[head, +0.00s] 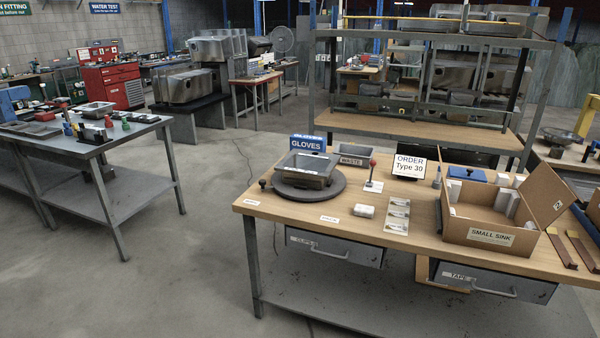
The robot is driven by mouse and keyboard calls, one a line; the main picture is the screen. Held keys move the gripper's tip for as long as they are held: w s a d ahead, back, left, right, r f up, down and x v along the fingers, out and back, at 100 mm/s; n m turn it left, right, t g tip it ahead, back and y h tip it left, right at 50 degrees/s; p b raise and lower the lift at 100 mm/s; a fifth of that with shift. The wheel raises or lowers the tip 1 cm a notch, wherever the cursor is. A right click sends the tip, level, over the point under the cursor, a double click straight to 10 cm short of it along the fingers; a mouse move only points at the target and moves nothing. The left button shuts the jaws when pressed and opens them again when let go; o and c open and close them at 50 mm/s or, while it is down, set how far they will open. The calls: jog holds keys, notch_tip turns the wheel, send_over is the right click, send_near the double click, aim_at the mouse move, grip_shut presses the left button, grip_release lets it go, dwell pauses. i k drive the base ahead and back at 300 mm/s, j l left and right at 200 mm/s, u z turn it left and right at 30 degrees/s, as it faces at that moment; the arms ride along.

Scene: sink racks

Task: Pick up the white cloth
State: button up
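A small white folded item (364,210), which looks like the white cloth, lies flat near the front edge of the wooden workbench (300,208), in the head view. It lies between a label on the left and a pale tray (397,215) with small parts on the right. Nothing covers it. My gripper is not in view.
A round dark turntable with a small metal sink (308,166) stands left of it. A red-knobbed lever (373,175) and an order sign (409,166) stand behind. An open cardboard box (490,237) fills the right. Drawers (334,247) hang below. Floor (180,270) at left is clear.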

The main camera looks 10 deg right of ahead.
aim_at(365, 211)
jog(key=i+l+z, duration=0.1)
jog(key=i, duration=0.45)
jog(key=i+l+z, duration=0.1)
jog(key=i+l, duration=0.2)
jog(key=i, duration=0.3)
jog(key=i+l+z, duration=0.15)
jog(key=i, duration=0.4)
